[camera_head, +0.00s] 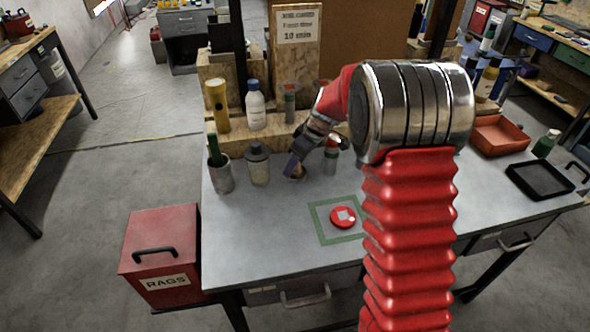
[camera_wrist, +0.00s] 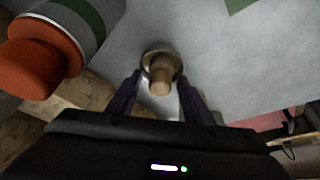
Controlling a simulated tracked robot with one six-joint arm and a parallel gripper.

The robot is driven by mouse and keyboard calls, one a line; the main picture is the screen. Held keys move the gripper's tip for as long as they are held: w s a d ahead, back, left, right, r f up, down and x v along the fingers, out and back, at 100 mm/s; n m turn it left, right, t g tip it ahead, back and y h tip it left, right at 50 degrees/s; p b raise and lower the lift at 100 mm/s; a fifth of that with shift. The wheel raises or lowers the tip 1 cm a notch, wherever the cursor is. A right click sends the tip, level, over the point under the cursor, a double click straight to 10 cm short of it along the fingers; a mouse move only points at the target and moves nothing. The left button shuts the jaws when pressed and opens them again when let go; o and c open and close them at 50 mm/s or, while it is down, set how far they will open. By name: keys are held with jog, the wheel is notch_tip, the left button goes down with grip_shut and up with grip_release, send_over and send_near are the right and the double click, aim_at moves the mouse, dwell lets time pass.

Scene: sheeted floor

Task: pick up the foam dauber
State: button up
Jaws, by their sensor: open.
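The foam dauber (camera_wrist: 160,76) shows in the wrist view as a short tan peg rising from a round, metallic-looking base on the grey bench. My gripper (camera_wrist: 159,92) is open, its two dark purple fingers on either side of the peg, with the tips near the base. I cannot tell whether they touch it. In the head view my gripper (camera_head: 294,168) points down at the bench top, beside the bottles. There the dauber is mostly hidden by the fingers.
A red-capped bottle (camera_wrist: 48,48) stands close to my gripper. A grey-capped bottle (camera_head: 258,164) and a cup (camera_head: 220,176) stand left on the bench (camera_head: 260,240). A red disc (camera_head: 343,217) lies in a green square nearer the front. A wooden shelf (camera_head: 240,136) runs behind.

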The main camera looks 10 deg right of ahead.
dwell(0.4)
jog(key=c, duration=1)
